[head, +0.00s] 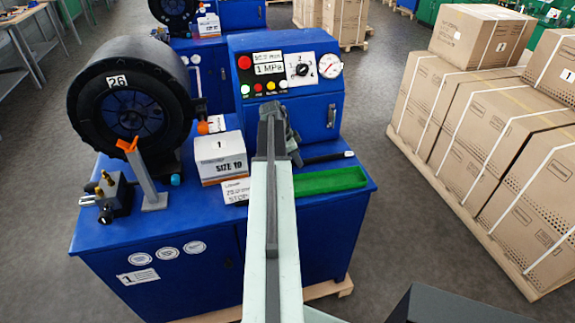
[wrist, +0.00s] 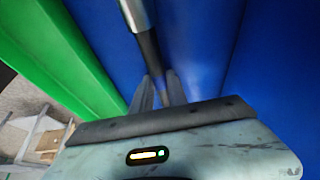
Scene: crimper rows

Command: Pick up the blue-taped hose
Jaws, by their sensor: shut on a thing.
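A black hose (head: 325,158) with a pale end lies level on the blue machine's top, between the green tray and the control box. In the wrist view the hose (wrist: 149,50) runs up from between my fingers to a silver end fitting. My gripper (wrist: 160,85) is shut on the hose, with one finger on each side. In the head view my arm hides the gripper's fingertips and the hose's left part. I cannot make out blue tape on the visible part of the hose.
The green tray (head: 330,181) lies just in front of the hose; the control box (head: 318,112) stands behind it. A white SIZE 19 box (head: 221,158) and the black crimper head (head: 128,100) are to the left. Stacked cartons (head: 490,125) stand right, across an aisle.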

